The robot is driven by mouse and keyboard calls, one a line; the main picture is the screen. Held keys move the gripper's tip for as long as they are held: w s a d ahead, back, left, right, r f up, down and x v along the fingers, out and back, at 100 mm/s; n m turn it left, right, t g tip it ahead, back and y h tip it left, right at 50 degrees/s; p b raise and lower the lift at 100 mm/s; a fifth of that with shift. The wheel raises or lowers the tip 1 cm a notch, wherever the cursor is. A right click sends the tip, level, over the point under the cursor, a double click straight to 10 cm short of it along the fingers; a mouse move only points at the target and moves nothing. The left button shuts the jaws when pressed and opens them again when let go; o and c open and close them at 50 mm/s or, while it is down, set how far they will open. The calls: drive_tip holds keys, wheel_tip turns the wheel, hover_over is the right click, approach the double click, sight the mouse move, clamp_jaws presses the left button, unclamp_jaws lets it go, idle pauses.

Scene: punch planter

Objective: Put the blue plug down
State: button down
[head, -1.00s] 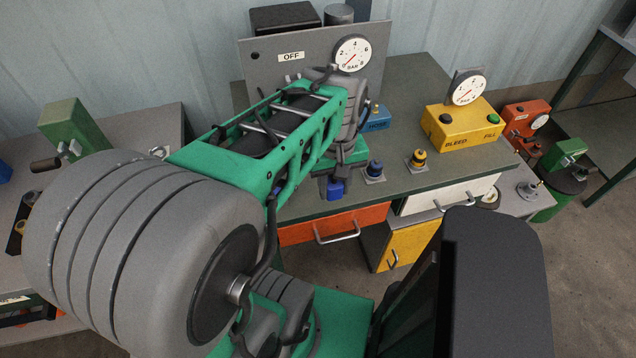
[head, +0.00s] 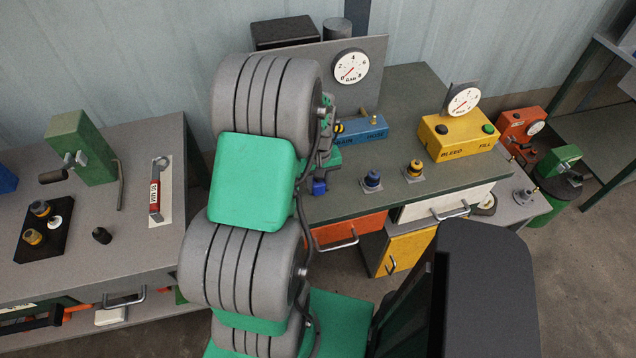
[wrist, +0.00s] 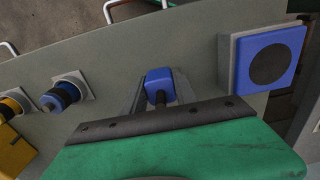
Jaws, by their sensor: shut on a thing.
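The blue plug (wrist: 158,84) is a small blue block with a dark stem, held between the grey fingers of my gripper (wrist: 157,97) in the wrist view. It also shows in the head view (head: 319,187), near the bench's front edge. My gripper is shut on it, with the bench top below; whether the plug touches the bench, I cannot tell. A blue square pad with a dark round centre (wrist: 268,62) sits on a grey block to the right of the plug in the wrist view. My arm hides that pad in the head view.
A blue-ringed fitting (head: 372,180) and a yellow-ringed fitting (head: 414,170) stand on the bench (head: 405,90) right of my gripper. A blue hose block (head: 362,130) and a yellow bleed/fill box (head: 458,137) stand behind. A side table (head: 110,150) is at left.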

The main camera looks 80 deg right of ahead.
drive_tip(key=shift+f+b, duration=0.45)
drive_tip(key=shift+f, duration=0.1)
drive_tip(key=shift+f, duration=0.1)
drive_tip(key=c, duration=1)
unclamp_jaws()
drive_tip(key=shift+o, duration=0.2)
